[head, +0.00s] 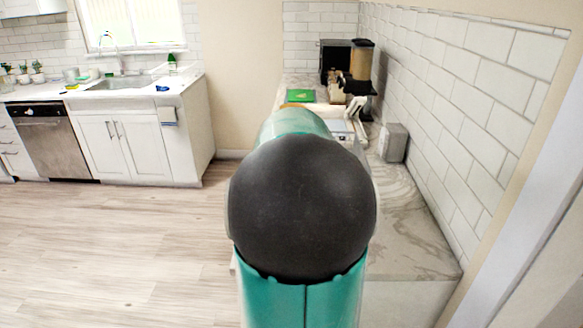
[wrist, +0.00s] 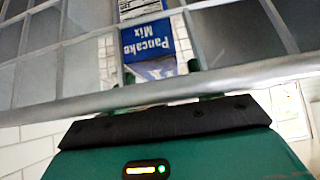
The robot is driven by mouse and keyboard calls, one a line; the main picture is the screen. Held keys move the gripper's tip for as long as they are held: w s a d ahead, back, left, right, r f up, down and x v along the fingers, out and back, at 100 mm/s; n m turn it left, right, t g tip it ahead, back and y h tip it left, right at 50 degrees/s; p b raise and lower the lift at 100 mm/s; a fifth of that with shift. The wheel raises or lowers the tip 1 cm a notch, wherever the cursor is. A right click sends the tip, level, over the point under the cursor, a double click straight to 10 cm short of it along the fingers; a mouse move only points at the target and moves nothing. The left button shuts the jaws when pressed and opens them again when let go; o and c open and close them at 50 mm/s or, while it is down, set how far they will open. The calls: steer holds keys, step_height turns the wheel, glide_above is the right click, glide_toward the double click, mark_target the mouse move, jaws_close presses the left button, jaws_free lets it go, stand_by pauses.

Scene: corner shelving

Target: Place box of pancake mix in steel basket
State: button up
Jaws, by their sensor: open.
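The pancake mix box (wrist: 150,42), blue and white with its lettering upside down, shows at the top middle of the wrist view. A grey metal grid with a thick rim bar, apparently the steel basket (wrist: 70,95), spans the wrist view around it. My gripper (wrist: 160,72) is open, and its two dark fingertips show just past the rim bar. The box lies between and beyond the fingertips; whether they touch it cannot be told. The box's far end is cut off by the frame. I cannot make out the box or basket in the head view.
In the head view, my arm hides much of the right counter (head: 410,240). A grey metal box (head: 393,142) stands by the tiled wall. A green board (head: 300,95) and a dark appliance (head: 335,60) are at the back. The wood floor (head: 110,250) at left is clear.

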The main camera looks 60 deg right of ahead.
steer(key=v, duration=1)
steer(key=shift+s+a+r, duration=0.2)
steer(key=shift+a+r, duration=0.05)
